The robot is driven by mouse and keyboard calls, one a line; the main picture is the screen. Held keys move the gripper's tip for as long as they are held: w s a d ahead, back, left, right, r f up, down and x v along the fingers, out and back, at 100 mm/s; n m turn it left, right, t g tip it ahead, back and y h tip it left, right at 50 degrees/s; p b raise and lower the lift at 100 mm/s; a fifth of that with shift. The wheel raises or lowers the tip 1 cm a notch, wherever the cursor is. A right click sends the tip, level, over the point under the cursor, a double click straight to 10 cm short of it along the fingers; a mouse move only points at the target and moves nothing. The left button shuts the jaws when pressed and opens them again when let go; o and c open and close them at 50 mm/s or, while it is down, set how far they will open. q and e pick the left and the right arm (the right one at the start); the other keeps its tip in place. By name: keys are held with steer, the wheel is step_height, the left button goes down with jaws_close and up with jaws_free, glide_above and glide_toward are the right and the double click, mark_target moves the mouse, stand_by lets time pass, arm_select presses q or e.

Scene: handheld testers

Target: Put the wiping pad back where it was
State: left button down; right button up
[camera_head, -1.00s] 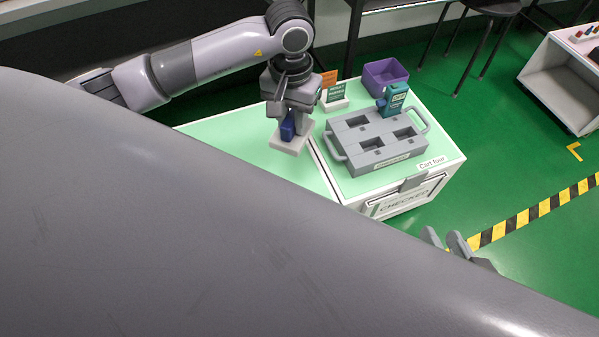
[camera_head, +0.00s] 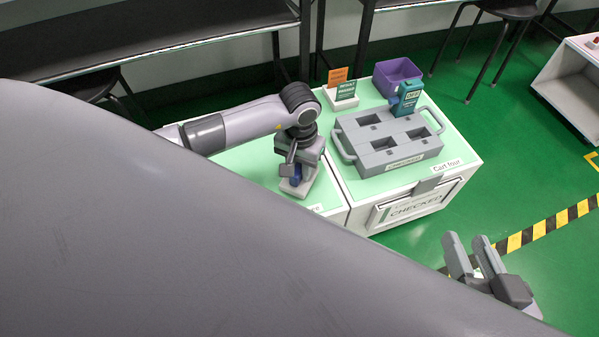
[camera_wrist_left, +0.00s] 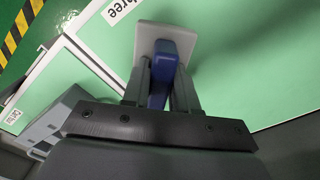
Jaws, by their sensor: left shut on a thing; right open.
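The wiping pad has a pale grey-white base (camera_head: 298,191) and a blue handle. In the left wrist view, the blue handle (camera_wrist_left: 163,62) is between the fingers of my left gripper (camera_wrist_left: 160,62), with the pale base (camera_wrist_left: 188,40) beyond it. In the head view, my left gripper (camera_head: 294,178) is shut on the handle, over the left green cart top (camera_head: 245,156). I cannot tell whether the base touches the cart. My right gripper (camera_head: 468,240) is open and empty, low at the right, above the green floor.
On the right cart top (camera_head: 450,152) sits a grey slotted carrier (camera_head: 388,153) with handles, holding a teal tester (camera_head: 406,98). A purple bin (camera_head: 392,73) and a card stand (camera_head: 343,100) are behind it. A narrow gap separates the carts. The green left of the pad is clear.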

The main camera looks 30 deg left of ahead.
arm_select(q)
steer(key=shift+f, duration=0.8)
steer(key=shift+r, duration=0.1)
arm_select(e)
steer(key=shift+d, duration=0.2)
arm_select(q)
steer(key=c, duration=0.9)
jaws_free()
steer(key=shift+f, duration=0.2)
arm_select(e)
steer(key=shift+r, duration=0.1)
arm_select(q)
steer(key=shift+r, duration=0.15)
arm_select(e)
steer(key=shift+r, duration=0.1)
